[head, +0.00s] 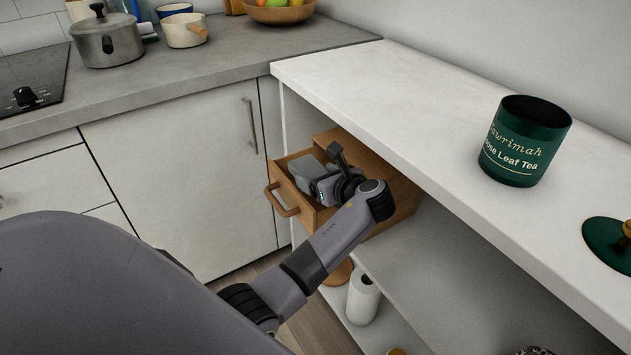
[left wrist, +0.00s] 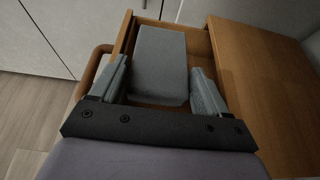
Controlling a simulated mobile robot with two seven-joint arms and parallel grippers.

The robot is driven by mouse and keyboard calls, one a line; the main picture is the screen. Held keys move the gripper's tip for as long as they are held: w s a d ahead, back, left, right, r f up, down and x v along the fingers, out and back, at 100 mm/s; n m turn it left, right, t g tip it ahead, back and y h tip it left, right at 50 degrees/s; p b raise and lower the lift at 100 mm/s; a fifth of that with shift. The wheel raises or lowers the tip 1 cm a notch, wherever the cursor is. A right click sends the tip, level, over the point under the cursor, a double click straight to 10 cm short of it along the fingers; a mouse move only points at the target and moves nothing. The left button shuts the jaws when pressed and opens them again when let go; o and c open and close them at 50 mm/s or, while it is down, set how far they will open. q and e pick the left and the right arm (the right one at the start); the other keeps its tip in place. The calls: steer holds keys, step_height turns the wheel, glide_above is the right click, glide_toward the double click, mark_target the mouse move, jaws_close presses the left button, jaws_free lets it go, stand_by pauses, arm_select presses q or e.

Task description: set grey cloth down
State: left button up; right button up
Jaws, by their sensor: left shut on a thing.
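The grey cloth (head: 309,170) is a folded, block-like bundle at the open wooden drawer (head: 279,187) in the head view. In the left wrist view the grey cloth (left wrist: 160,62) lies between the drawer's side walls. My left gripper (head: 322,184) reaches down into the drawer and is shut on the cloth. In the left wrist view its two fingers (left wrist: 161,84) stand on either side of the cloth's near part. Whether the cloth touches the drawer bottom is hidden. My right gripper is not in view.
The drawer's wooden box (head: 404,193) stands under a white counter (head: 400,85). A green tea canister (head: 522,140) and its lid (head: 608,246) are on that counter. A white roll (head: 363,298) stands on the lower shelf. A pot (head: 107,41) stands on the grey worktop.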

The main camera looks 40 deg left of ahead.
arm_select(q)
steer(key=shift+d, duration=0.1)
steer(key=shift+f, duration=0.55)
steer(key=o, duration=0.8)
steer(key=shift+r, duration=0.1)
steer(key=shift+r, duration=0.3)
steer(key=p+v, duration=0.1)
steer(key=v, duration=0.6)
steer(key=shift+s+d+r+p, duration=0.1)
steer(key=shift+d+r+p, duration=0.1)
steer(key=shift+r+p, duration=0.15)
